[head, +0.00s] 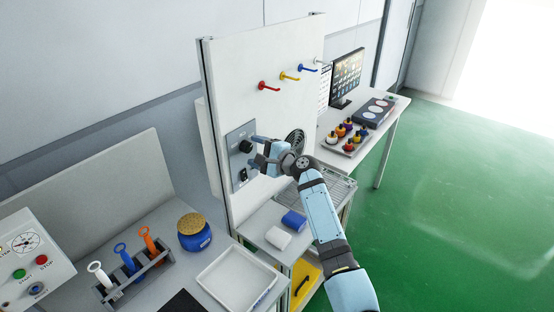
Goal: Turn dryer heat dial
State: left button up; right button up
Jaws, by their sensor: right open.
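The dryer's control panel is a grey plate (236,166) on the white upright board. A black round dial (246,146) sits on its upper part, and a dark switch (243,175) sits lower down. My right gripper (254,153) is open in front of the panel, with its fingers pointing left toward the dial. One finger is above and one below the dial's height; I cannot tell whether they touch it. My left gripper is not in view.
Red, yellow and blue hooks (284,76) stick out of the board above. A round fan grille (295,142) is right of the gripper. Below are a wire rack (335,184), a white roll (278,237) and a blue roll (293,220). A blue jar (194,236) stands at left.

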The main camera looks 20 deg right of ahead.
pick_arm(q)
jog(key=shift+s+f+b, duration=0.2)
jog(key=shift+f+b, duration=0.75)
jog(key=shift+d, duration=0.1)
pick_arm(e)
jog(key=v, duration=1.1)
jog(key=shift+s, duration=0.25)
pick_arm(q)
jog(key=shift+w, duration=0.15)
pick_arm(e)
jog(key=shift+d, duration=0.1)
